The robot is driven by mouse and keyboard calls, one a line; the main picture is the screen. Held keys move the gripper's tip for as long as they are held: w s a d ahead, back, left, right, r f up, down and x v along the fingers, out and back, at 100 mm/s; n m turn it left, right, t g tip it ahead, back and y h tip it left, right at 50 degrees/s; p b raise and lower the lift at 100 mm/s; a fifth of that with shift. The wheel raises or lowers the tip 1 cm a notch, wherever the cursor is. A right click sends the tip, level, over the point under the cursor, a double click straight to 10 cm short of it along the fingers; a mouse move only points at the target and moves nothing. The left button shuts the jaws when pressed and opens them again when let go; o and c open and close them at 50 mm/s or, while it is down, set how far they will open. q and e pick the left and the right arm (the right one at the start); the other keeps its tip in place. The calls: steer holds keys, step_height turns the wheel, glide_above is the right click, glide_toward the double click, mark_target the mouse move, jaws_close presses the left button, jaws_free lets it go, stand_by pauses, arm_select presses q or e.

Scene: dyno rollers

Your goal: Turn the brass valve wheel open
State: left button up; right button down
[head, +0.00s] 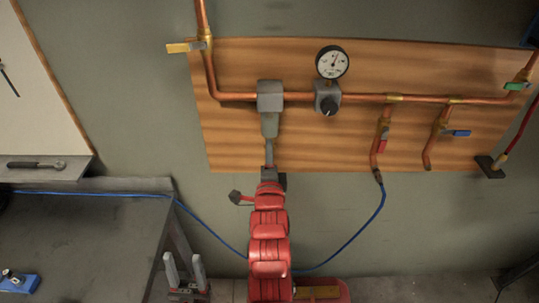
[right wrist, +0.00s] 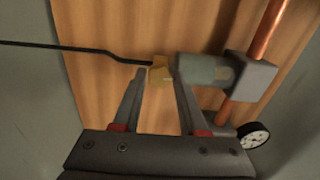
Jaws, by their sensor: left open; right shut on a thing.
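The tan-brass piece (right wrist: 160,72) between my right fingertips looks like part of the brass valve wheel; its full rim does not show. It adjoins a grey-green cylindrical body (right wrist: 204,70) joined to a grey block on the copper pipe. My right gripper (right wrist: 158,80) is shut on this piece. In the head view, my right gripper (head: 268,150) reaches up to the grey-green body (head: 269,124) below the grey block (head: 270,95), and the wheel is hidden there. My left gripper (head: 186,274) is open and empty, low near the bench, with its fingers pointing up.
A round gauge (head: 332,62) and dark knob (head: 328,106) are right of the block. Yellow (head: 178,47), red (head: 382,146), blue (head: 461,133) and green (head: 514,86) handles sit on the pipes. A blue hose (head: 366,224) hangs low. A dark bench (head: 80,235) stands left.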

steer(key=shift+n+b, duration=4.95)
steer(key=shift+n, duration=9.65)
steer(key=shift+f, duration=0.1)
steer(key=shift+c, duration=2.2)
jaws_free()
